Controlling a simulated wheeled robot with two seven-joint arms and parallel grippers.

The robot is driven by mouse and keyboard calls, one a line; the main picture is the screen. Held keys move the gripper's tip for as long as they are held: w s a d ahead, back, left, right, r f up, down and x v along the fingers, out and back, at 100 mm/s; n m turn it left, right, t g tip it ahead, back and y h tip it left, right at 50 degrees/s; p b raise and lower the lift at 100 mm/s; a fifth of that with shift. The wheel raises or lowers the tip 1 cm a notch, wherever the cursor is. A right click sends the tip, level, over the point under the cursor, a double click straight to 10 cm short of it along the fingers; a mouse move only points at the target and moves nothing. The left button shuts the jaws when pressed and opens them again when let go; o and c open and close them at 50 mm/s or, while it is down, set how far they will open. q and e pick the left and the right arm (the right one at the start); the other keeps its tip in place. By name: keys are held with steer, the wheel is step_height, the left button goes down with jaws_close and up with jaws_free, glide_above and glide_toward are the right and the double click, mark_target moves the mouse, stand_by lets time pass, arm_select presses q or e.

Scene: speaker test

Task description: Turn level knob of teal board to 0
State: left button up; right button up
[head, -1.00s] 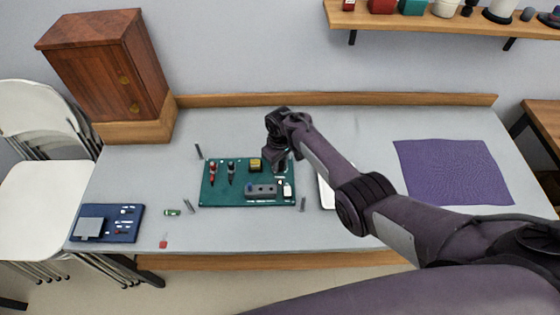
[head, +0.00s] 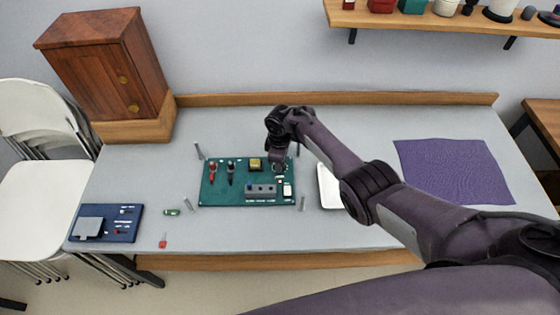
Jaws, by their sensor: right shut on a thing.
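The teal board (head: 224,198) lies on the table left of the middle. It carries a red part (head: 212,171), a black part (head: 231,172), a yellow block (head: 255,163), a grey block (head: 261,190) and a white part (head: 287,190). My right gripper (head: 279,164) points down at the board's upper right corner, just right of the yellow block. It is shut on the level knob, which is mostly hidden under the fingers; its pointer cannot be read. My left gripper is not in view.
A blue board (head: 127,233), a small green part (head: 172,212) and a red piece (head: 163,242) lie at left. Grey posts stand around the teal board. A white tray (head: 328,190) is close on its right, partly under my arm. A purple cloth (head: 455,172) lies at right; a wooden cabinet (head: 85,70) stands back left.

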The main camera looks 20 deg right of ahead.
steer(key=shift+w+r, duration=0.15)
steer(key=o, duration=1)
step_height(320, 180, up, 8)
steer(key=shift+f+p, duration=0.15)
steer(key=shift+p, duration=0.8)
steer(key=shift+f, duration=0.1)
